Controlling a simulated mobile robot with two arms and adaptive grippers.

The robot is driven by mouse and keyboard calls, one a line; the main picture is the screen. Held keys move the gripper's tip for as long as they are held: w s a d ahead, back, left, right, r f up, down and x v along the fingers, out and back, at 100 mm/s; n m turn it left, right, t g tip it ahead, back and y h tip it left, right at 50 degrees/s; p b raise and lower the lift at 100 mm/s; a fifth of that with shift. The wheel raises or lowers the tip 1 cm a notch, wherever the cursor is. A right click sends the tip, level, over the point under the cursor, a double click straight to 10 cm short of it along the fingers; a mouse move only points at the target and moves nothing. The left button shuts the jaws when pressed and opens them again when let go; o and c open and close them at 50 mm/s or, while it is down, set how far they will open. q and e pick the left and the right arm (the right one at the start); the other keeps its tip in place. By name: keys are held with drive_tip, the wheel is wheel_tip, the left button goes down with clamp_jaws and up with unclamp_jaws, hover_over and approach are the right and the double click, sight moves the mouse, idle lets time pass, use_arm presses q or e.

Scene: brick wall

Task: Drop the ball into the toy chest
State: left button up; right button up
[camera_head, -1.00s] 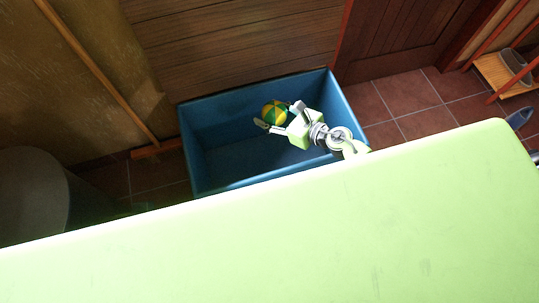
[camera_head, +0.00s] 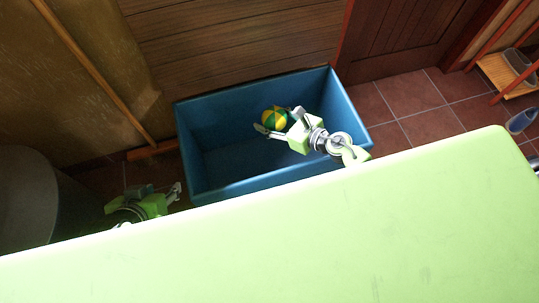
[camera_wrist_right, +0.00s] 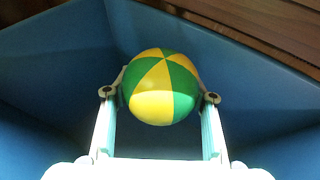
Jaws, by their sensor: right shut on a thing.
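The ball (camera_head: 274,118) is striped yellow and green. My right gripper (camera_head: 276,124) is shut on it, and the ball sits between its two fingers in the right wrist view (camera_wrist_right: 160,87). The toy chest (camera_head: 345,112) is a blue open box. In the head view the ball and right gripper appear over the chest's opening; the wrist view shows blue walls (camera_wrist_right: 60,75) around the ball. How high the ball is over the chest floor is hard to tell. My left gripper (camera_head: 176,193) is left of the chest, beside its left wall, its fingers small and partly unclear.
A light green surface (camera_head: 300,235) fills the foreground, its far edge close to the chest. A wooden panel wall (camera_head: 235,45) stands behind the chest. A dark rounded container (camera_head: 25,195) is at the left. Tiled floor (camera_head: 415,110) is free at the right, near a shoe rack (camera_head: 505,75).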

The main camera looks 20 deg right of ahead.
drive_tip(key=o, duration=1.2)
drive_tip(key=v, duration=1.2)
